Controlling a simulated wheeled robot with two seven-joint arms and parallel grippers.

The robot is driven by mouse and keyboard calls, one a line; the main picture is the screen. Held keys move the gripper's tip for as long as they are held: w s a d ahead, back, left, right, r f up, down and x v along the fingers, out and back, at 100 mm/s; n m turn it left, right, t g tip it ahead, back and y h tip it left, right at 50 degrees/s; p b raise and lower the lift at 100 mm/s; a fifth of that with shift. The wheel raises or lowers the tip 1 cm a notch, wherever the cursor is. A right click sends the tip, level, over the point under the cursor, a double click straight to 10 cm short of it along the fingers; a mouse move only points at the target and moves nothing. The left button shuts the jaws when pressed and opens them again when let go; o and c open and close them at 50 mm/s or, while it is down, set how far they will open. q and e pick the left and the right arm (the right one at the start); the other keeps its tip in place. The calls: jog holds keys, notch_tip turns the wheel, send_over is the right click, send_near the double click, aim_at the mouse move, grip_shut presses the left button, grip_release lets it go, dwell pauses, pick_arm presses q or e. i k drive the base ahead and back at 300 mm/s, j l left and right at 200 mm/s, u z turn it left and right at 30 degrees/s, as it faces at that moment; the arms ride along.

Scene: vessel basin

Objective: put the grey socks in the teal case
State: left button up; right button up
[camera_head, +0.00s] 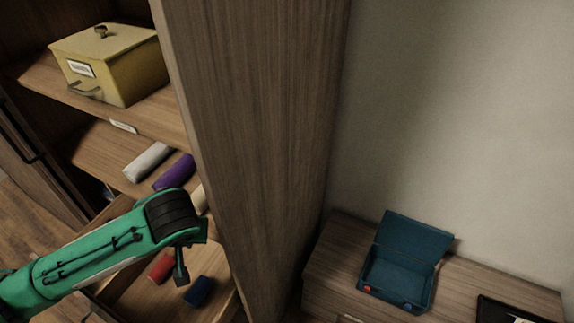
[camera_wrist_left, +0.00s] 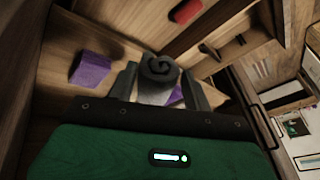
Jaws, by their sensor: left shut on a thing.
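The grey socks (camera_wrist_left: 158,76), a dark grey roll with a spiral end, sit between the two fingers of my left gripper (camera_wrist_left: 160,88). My left gripper is shut on them. In the head view my left gripper (camera_head: 181,264) is in front of the wardrobe's lower part, and the held roll cannot be made out there. The teal case (camera_head: 398,275) stands on a low wooden cabinet at the right, its lid raised at the back and its inside showing. The gripper is well to the left of the case, past the upright panel. My right gripper is not in view.
A tall wooden panel (camera_head: 258,140) stands between my left arm and the case. Light grey (camera_head: 147,161) and purple (camera_head: 174,171) rolls lie on the shelf. Red (camera_head: 161,267) and blue (camera_head: 198,291) rolls lie below. A yellow lidded box (camera_head: 125,72) stands above.

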aim_at(392, 286)
jog(key=k+l+u, duration=0.1)
jog(key=u, duration=0.35)
jog(key=k+u, duration=0.1)
jog(key=u, duration=0.35)
jog(key=k+l+u, duration=0.1)
jog(key=u, duration=0.35)
jog(key=k+l+u, duration=0.15)
jog(key=u, duration=0.35)
jog(key=k+u, duration=0.45)
jog(key=k+l+z, duration=0.1)
jog(key=k+z, duration=0.3)
jog(key=k+l+z, duration=0.1)
jog(key=z, duration=1.5)
